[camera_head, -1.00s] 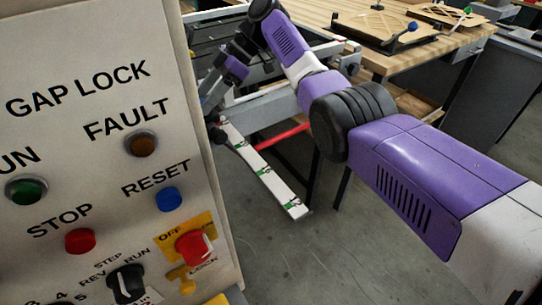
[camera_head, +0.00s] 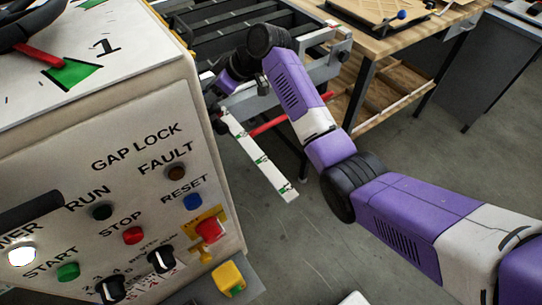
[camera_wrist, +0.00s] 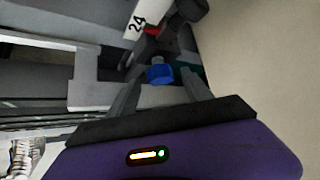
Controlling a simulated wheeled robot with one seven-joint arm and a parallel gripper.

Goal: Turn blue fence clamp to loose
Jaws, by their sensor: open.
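The blue fence clamp (camera_wrist: 160,73) shows in the wrist view as a small blue knob below dark metal parts. My gripper (camera_wrist: 160,82) is open, with one finger on each side of the blue clamp. I cannot tell whether either finger touches it. In the head view, my arm reaches to the rail behind the machine cabinet; the fingers and the clamp are hidden there by the cabinet and my wrist.
A white scale strip (camera_head: 258,155) and a red bar (camera_head: 272,124) run beside my wrist. The control cabinet (camera_head: 150,110) stands left, with a blue reset button (camera_head: 193,201). A wooden workbench (camera_head: 400,50) is behind. Open floor lies between.

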